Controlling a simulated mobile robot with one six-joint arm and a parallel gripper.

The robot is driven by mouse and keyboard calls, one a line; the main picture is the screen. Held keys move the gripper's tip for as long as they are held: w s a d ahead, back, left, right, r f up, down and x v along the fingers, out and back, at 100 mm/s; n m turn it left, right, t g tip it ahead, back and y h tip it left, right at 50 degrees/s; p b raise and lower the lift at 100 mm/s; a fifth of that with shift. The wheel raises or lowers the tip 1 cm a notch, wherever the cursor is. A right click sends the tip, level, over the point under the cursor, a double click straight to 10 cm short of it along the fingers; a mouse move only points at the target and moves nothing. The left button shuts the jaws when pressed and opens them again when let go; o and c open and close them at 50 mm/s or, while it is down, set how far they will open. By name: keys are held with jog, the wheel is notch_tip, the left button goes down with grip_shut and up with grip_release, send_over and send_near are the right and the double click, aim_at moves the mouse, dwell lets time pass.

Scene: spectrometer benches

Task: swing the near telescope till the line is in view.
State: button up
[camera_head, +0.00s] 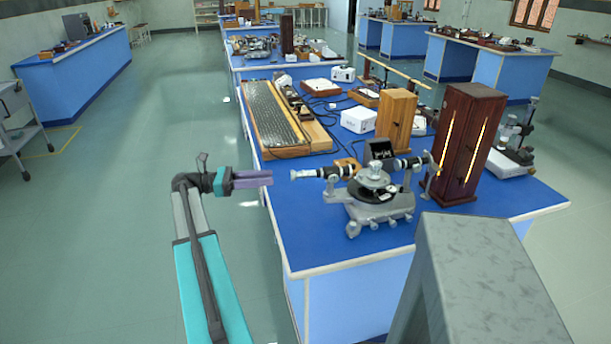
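The near spectrometer (378,209) stands on the near end of the blue bench, with a grey cast base and a round dark table on top. Its telescope (322,172) is a dark and silver tube on the left, with the eyepiece end towards my gripper. A second tube (416,163) on the right points at a dark wooden lamp box (470,140) with glowing slits. My gripper (268,178) is level with the eyepiece, just left of it, with a small gap showing. Its purple-grey fingers lie close together; whether they are parted is unclear.
A small dark screen (380,150) with a faint trace stands behind the spectrometer. A light wooden box (396,121), a white box (358,120) and a long ribbed board (270,115) lie farther back. The bench's left edge runs beside my gripper; the floor left is free.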

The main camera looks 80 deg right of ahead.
aim_at(296, 175)
jog(key=shift+s, duration=0.15)
jog(key=p+x, duration=0.2)
jog(key=x, duration=1.1)
jog(key=shift+s+d+f, duration=0.1)
jog(key=shift+s+d, duration=0.05)
jog(key=shift+s, duration=0.05)
grip_shut()
